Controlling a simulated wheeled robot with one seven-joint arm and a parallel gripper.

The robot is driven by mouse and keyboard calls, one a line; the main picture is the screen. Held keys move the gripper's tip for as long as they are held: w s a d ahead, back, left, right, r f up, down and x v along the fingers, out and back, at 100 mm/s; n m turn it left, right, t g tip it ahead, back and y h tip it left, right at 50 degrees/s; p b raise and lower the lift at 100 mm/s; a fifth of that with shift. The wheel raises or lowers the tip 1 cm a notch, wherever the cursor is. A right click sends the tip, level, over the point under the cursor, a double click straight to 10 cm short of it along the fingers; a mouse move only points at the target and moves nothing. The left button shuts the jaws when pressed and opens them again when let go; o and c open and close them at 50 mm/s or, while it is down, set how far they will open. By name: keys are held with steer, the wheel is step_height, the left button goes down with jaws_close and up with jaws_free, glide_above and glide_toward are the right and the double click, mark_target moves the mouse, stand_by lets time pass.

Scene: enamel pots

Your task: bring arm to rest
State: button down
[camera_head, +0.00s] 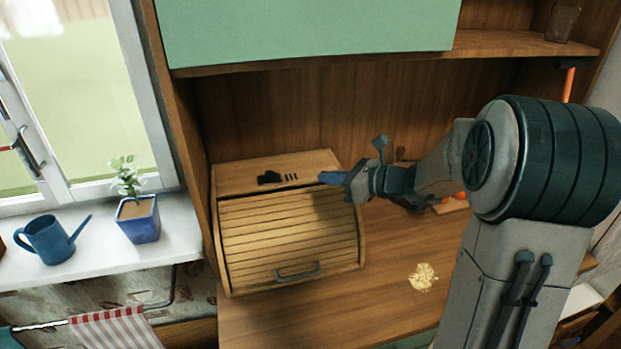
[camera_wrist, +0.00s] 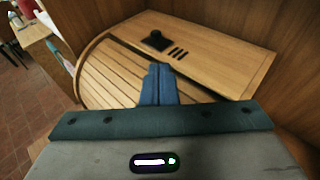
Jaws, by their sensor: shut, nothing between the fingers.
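My gripper (camera_head: 334,178) is shut and empty, its blue fingers together. In the head view it appears over the right part of the top of a wooden roll-top bread box (camera_head: 290,235). In the wrist view the shut fingers (camera_wrist: 157,86) point toward the box (camera_wrist: 100,75), and I cannot tell whether they touch it. The box's slatted front is down, with a grey handle (camera_head: 297,272) near its lower edge. A small black object (camera_head: 269,178) lies on the box top beside several dark slots, and it also shows in the wrist view (camera_wrist: 156,41).
A green cabinet door (camera_head: 310,30) and a wooden shelf (camera_head: 500,43) are above. A pale crumb-like patch (camera_head: 423,277) lies on the wooden counter (camera_head: 330,318). A blue watering can (camera_head: 50,240) and a potted plant (camera_head: 138,218) stand on the windowsill at left.

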steer(key=s+a+f+n+g+h, duration=0.1)
steer(key=s+n+g+h, duration=0.2)
steer(key=s+n, duration=0.5)
steer(key=s+a+f+n+g+h, duration=0.1)
steer(key=s+f+n+g+h, duration=0.15)
steer(key=s+n, duration=0.55)
steer(key=s+d+n+h, duration=0.7)
steer(key=s+d+n, duration=0.1)
steer(key=s, duration=0.3)
steer(key=shift+s+d+n, duration=0.4)
steer(key=shift+d, duration=0.05)
